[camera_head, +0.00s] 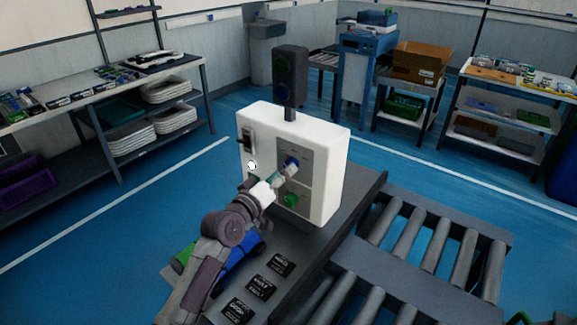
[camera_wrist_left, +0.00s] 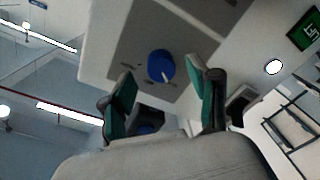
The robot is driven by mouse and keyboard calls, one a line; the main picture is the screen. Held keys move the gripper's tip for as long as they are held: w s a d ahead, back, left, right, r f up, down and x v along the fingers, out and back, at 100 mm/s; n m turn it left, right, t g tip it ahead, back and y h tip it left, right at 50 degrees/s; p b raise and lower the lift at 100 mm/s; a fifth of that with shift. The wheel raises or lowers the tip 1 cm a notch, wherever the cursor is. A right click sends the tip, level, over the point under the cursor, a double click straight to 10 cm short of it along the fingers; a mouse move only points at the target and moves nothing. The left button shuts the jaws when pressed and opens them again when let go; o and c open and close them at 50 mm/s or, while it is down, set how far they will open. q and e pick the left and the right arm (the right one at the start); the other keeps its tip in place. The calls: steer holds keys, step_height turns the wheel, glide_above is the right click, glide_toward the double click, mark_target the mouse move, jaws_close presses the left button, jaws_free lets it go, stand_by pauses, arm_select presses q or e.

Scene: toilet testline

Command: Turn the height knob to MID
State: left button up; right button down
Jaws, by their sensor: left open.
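The white control box (camera_head: 322,200) stands on the dark bench and carries a grey panel. The blue knob (camera_head: 291,162) is on the upper part of the panel. My left gripper (camera_head: 285,171) is right in front of it and partly covers it. In the left wrist view, the blue knob (camera_wrist_left: 160,64) has a white pointer mark toward its lower right. The small labels beside it are unreadable. The open green-padded fingers of my left gripper (camera_wrist_left: 161,72) lie on either side of the knob, with visible gaps. My right gripper is not in view.
A green button (camera_head: 290,199) sits below the knob. A black switch (camera_head: 248,140) is on the box's left part. A dark signal tower (camera_head: 290,78) rises behind. Black label cards (camera_head: 260,287) lie on the bench, and a roller conveyor (camera_head: 430,245) is to the right.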

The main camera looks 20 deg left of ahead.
arm_select(q)
steer(key=x, duration=0.3)
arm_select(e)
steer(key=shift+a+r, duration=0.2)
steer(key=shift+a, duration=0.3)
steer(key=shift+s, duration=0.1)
arm_select(q)
steer(key=c, duration=1.2)
steer(key=shift+o, duration=0.2)
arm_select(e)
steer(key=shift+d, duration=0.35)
